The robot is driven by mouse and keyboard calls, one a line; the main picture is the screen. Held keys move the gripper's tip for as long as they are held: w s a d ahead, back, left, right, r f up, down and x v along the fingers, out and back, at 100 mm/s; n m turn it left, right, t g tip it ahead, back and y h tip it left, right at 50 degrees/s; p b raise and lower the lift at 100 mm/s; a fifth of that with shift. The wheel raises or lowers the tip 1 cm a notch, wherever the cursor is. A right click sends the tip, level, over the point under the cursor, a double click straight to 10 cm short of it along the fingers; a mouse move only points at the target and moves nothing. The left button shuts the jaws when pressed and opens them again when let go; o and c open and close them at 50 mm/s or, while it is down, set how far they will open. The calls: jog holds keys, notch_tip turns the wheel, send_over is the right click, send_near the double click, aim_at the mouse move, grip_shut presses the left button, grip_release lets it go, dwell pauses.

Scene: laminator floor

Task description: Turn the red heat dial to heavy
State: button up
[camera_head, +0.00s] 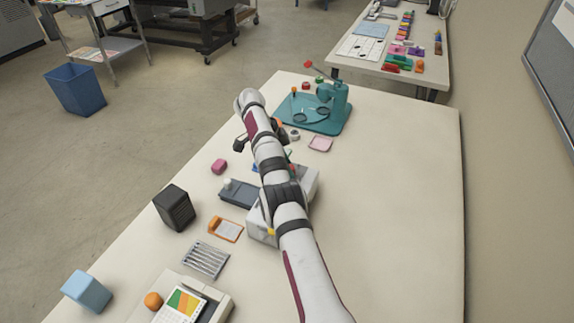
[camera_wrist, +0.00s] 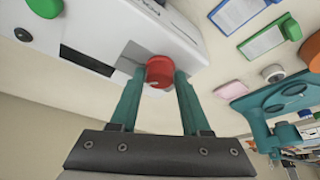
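The red heat dial (camera_wrist: 159,72) sits on the side of the white laminator (camera_wrist: 195,45) in the wrist view. My gripper (camera_wrist: 160,76) has one teal finger on either side of the dial, with no clear gap to it. The dial's pointer and setting marks cannot be made out. In the head view the laminator (camera_head: 308,180) is partly covered by my arm, and my fingertips cannot be made out there.
The table's right side (camera_head: 400,220) is clear.

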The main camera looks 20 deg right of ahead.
jog(key=o, duration=0.4)
